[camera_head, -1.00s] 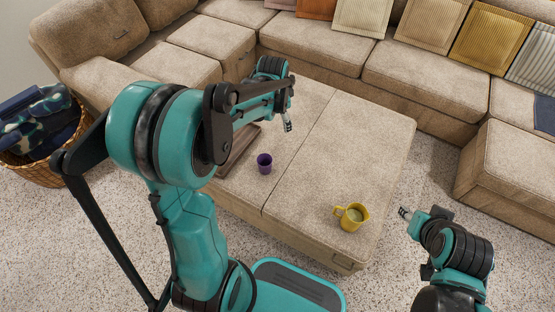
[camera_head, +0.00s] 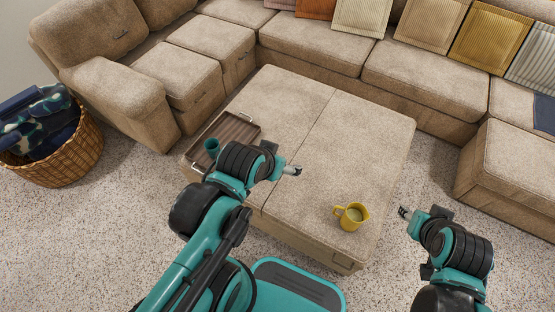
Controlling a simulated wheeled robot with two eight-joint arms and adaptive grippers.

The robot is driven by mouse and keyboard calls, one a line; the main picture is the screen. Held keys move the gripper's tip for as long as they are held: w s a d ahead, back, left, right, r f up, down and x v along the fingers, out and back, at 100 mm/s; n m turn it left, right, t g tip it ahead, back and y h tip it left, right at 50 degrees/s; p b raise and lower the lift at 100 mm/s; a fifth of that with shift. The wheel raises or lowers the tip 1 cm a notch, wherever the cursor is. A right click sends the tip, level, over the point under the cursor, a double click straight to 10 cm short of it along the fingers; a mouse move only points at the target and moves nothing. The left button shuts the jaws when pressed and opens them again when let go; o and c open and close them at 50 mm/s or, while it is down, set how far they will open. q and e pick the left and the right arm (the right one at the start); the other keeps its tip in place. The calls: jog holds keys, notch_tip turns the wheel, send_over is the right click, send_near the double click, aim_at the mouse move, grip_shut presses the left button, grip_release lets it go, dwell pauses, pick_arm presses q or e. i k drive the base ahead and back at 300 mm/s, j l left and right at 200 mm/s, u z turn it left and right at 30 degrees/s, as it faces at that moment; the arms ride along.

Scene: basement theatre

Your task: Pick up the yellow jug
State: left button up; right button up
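The yellow jug (camera_head: 352,216) stands upright on the beige ottoman (camera_head: 358,140), near its front right corner. Its handle points left and something pale shows inside it. My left gripper (camera_head: 294,170) is above the ottoman, to the left of and behind the jug, apart from it. My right gripper (camera_head: 403,212) is to the right of the jug, beyond the ottoman's edge, and points at it without touching. Both sets of fingers are too small to tell open from shut. No object shows in either.
A brown tray (camera_head: 238,127) lies on the ottoman's left part, with a teal cup-like thing (camera_head: 212,147) at it. The beige sofa (camera_head: 310,42) wraps around behind. A wicker basket (camera_head: 72,158) with cloth stands at left. The ottoman's middle is clear.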

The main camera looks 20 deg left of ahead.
aim_at(356, 214)
jog(key=k+l+z, duration=0.2)
jog(key=l, duration=0.15)
jog(key=k+l+z, duration=0.2)
jog(key=l, duration=0.2)
jog(key=k+l+z, duration=0.2)
jog(key=l, duration=0.2)
jog(key=i, duration=0.05)
